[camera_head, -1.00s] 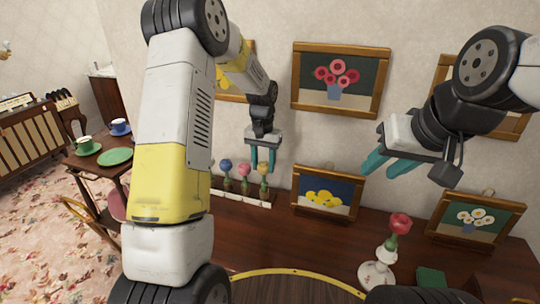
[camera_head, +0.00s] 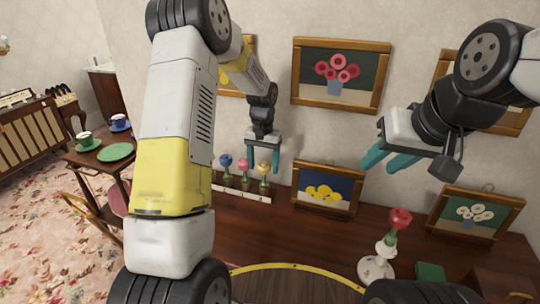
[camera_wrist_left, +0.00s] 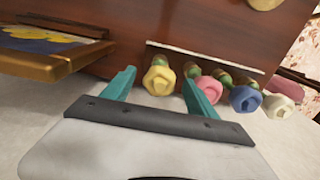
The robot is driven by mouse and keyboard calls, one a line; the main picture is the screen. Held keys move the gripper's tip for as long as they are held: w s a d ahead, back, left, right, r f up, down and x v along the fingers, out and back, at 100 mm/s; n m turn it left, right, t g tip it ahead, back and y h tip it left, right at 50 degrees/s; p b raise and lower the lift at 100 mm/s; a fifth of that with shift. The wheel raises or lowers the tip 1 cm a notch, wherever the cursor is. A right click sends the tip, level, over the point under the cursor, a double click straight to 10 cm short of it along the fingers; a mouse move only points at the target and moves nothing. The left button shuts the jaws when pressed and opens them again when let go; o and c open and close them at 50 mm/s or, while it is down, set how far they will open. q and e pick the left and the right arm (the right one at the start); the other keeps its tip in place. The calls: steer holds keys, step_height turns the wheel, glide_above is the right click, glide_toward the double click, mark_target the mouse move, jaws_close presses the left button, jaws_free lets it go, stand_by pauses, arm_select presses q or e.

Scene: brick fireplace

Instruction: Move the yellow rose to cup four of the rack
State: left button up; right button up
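The yellow rose (camera_head: 263,169) stands at the right end of the white rack (camera_head: 240,192) on the brown cabinet. A pink rose (camera_head: 244,163) and a blue rose (camera_head: 225,161) stand left of it. The left wrist view also shows a white rose (camera_wrist_left: 278,106) in the row. My left gripper (camera_head: 263,163) is open just above the yellow rose; in the left wrist view the yellow rose (camera_wrist_left: 159,78) appears between its fingertips, with no grip visible. My right gripper (camera_head: 387,163) is open and empty, well to the right. My left arm may hide the rack's left end.
A framed yellow-flower picture (camera_head: 325,187) stands close right of the rack. A red rose in a white vase (camera_head: 376,267) stands further right, near a daisy picture (camera_head: 472,214). A cart with cups and a green plate (camera_head: 116,152) is at the left.

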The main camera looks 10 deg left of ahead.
arm_select(q)
steer(key=shift+r, duration=0.1)
step_height(320, 180, up, 7)
steer(key=shift+r, duration=0.3)
stand_by(0.4)
steer(key=shift+s+r, duration=0.1)
steer(key=shift+r, duration=0.15)
steer(key=s+a+r+t+h, duration=0.1)
steer(key=s+a+r+t, duration=0.15)
steer(key=s+r, duration=1.15)
steer(key=s+r+n+t+h, duration=0.1)
steer(key=s+t, duration=0.2)
steer(key=s, duration=1.1)
steer(key=shift+s+d+n+t, duration=0.3)
steer(key=shift+s+d+t, duration=0.05)
steer(key=shift+d, duration=0.05)
